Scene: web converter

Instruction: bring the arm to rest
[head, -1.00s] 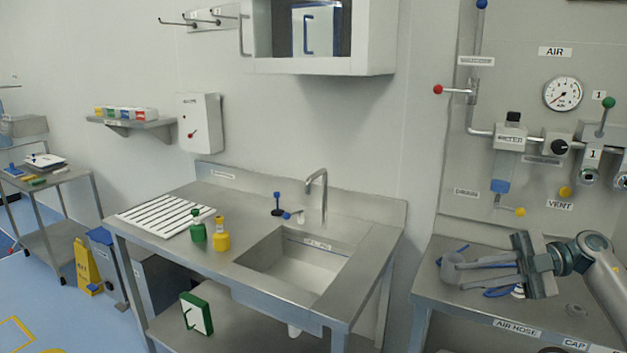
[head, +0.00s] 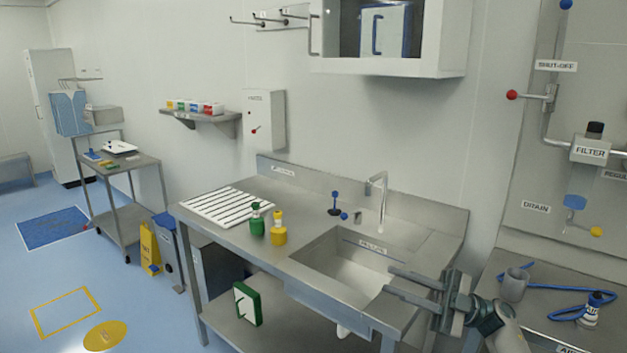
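My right gripper (head: 392,282) comes in from the lower right in the head view. Its two long grey fingers point left, one above the other, with a clear gap between them. It is open and empty. The fingers overlap the right front part of the sink bench (head: 432,232) in the picture. I cannot tell their height above it. My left gripper is not in view.
The sink (head: 345,265) lies left of my fingers. A green bottle (head: 257,224) and a yellow bottle (head: 279,234) stand on the bench. A grey cup (head: 514,285) and a blue hose (head: 570,305) are on the right bench. Open blue floor lies at left.

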